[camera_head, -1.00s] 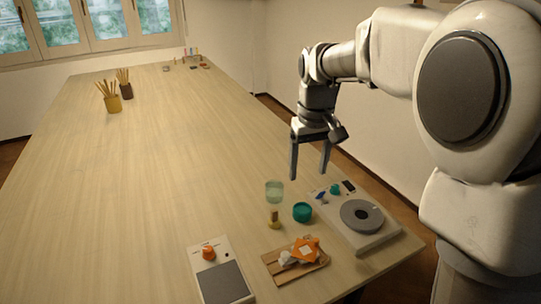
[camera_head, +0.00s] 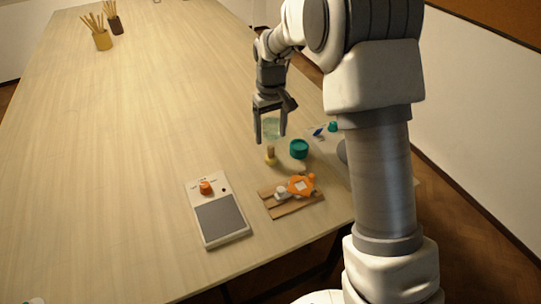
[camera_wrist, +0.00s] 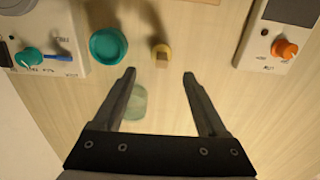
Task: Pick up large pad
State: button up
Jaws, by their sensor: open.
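No thing in view can be told for certain as the large pad. A wooden board (camera_head: 278,212) on the table bears an orange, square-shaped piece with a pale centre (camera_head: 301,185) and a small white piece (camera_head: 282,192). My gripper (camera_head: 270,139) is open and empty, pointing down above the table. In the wrist view a translucent green glass (camera_wrist: 138,100) shows between and below my fingers (camera_wrist: 160,73).
A teal bowl (camera_head: 298,149) stands right of the yellow piece. A white device with an orange knob and grey plate (camera_head: 220,219) lies at the left. Another white device (camera_wrist: 62,35) is partly hidden by my arm in the head view.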

aim_at(271, 146)
jog(key=f, duration=0.7)
jog(key=shift+s+f, duration=0.15)
jog(key=shift+s, duration=0.05)
jog(key=shift+c, duration=0.2)
grip_shut()
